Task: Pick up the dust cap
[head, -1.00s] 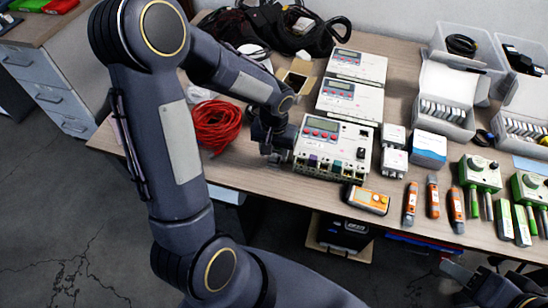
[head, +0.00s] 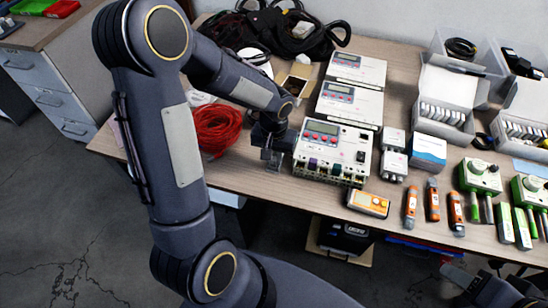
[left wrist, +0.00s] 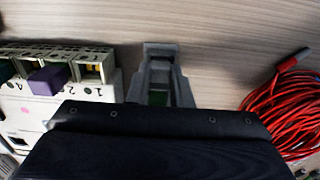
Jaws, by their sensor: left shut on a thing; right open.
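My left gripper (head: 272,158) is beside the left front corner of the white tester box (head: 334,150), just above the table. In the left wrist view its fingers (left wrist: 160,60) are shut on a small, mostly hidden green piece (left wrist: 158,97), probably the dust cap. The tester's front row of sockets shows at the left of that view. A purple cap (left wrist: 48,79) sits in one socket and a dark green one (left wrist: 6,70) in another. The socket nearest my gripper (left wrist: 92,69) looks uncapped, with yellow inside. My right gripper (head: 474,270) is open at the lower right, partly in view.
A red cable coil (head: 216,128) lies left of my left gripper. More white boxes (head: 350,102) stand behind the tester. An orange meter (head: 368,201) lies near the table's front edge. Orange pens (head: 433,199) and green devices (head: 481,176) are further right.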

